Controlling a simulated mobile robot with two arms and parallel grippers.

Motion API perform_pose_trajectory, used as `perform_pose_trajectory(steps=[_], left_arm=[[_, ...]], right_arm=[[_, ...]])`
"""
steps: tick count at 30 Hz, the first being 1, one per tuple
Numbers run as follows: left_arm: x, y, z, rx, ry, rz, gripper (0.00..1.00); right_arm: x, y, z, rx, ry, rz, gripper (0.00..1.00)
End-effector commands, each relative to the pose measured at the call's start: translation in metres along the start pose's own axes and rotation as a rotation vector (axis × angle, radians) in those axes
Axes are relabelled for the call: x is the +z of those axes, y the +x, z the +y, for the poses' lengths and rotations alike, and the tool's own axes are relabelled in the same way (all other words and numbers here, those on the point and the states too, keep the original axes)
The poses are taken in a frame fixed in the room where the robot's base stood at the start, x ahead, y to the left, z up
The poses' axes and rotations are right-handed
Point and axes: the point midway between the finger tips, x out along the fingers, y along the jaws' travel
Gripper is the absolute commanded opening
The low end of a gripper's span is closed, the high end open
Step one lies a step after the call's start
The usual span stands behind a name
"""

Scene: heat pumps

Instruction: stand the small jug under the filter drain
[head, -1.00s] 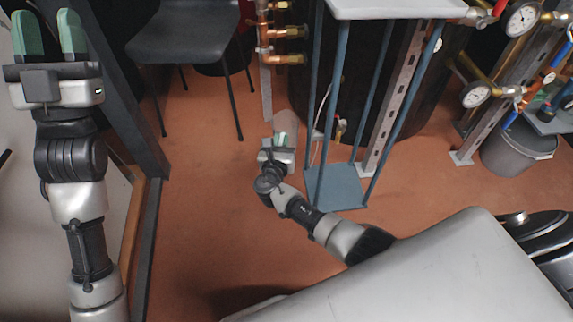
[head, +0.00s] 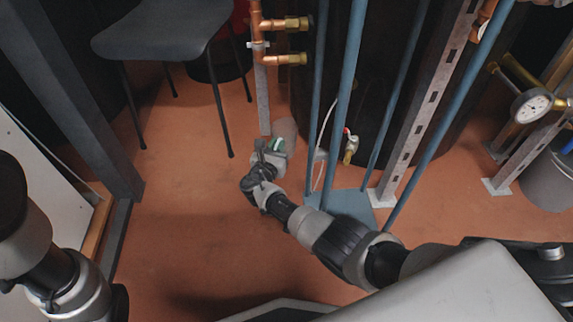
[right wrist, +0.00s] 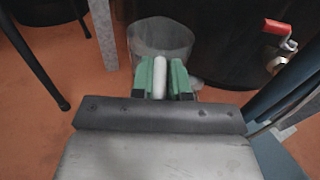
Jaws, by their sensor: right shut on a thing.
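The small jug (head: 285,130) is a grey, see-through vessel beside the dark tank, near the floor; I cannot tell whether it touches the floor. In the right wrist view the jug (right wrist: 161,38) looks upright, with its pale handle (right wrist: 159,78) between the green fingers. My right gripper (head: 275,145) is shut on that handle; its fingers also show in the right wrist view (right wrist: 163,76). The likely filter drain is a brass valve with a red lever (head: 349,147), right of the jug; it also shows in the right wrist view (right wrist: 280,50). My left gripper is out of view.
A thin pale hose (head: 323,150) hangs by the tank. A dark chair (head: 160,35) stands at upper left. Open orange floor (head: 190,220) lies left of the arm.

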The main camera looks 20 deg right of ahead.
Motion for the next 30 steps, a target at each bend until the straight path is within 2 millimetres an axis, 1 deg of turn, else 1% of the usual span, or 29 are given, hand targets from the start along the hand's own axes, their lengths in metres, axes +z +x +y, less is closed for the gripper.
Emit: perform_pose_trajectory(steps=[1, 9, 16, 21, 24, 30], left_arm=[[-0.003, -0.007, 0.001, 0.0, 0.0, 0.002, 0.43], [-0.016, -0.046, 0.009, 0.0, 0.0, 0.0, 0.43], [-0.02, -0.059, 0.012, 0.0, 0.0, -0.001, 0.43], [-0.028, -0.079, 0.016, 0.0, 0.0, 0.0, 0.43], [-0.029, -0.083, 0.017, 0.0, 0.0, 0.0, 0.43], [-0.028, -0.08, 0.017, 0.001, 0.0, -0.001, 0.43]], right_arm=[[-0.008, 0.0, 0.0, 0.0, 0.0, 0.001, 0.0], [-0.055, 0.001, 0.0, 0.0, 0.0, 0.0, 0.0], [-0.071, 0.001, 0.001, 0.001, 0.0, -0.001, 0.0], [-0.095, 0.002, 0.001, 0.0, 0.0, 0.0, 0.0], [-0.1, 0.002, 0.001, 0.0, 0.001, 0.0, 0.0], [-0.097, 0.002, 0.001, 0.0, 0.001, 0.0, 0.0]])
